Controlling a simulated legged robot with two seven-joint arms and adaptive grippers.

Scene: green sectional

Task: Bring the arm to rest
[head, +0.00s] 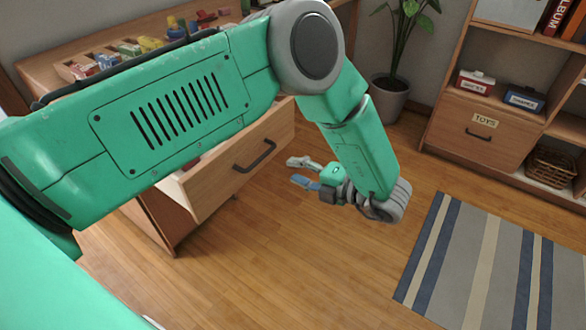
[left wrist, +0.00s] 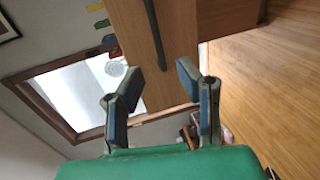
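My left arm comes in from the left in the head view, bent at its grey elbow, with the forearm pointing down. My left gripper (head: 300,173) hangs above the wooden floor, in front of the pulled-out drawer (head: 240,172). Its two fingers are spread apart with nothing between them. In the left wrist view the same gripper (left wrist: 159,78) shows open and empty, with a wooden front and its dark handle beyond the fingers. I cannot tell how far the fingers are from the drawer. My right gripper is not in view.
The cabinet top holds colourful toys (head: 150,43), partly hidden by my arm. A potted plant (head: 390,98) stands behind my elbow. A shelf with a toys drawer (head: 483,130) is at the right. A striped rug (head: 490,265) lies lower right. The floor between is clear.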

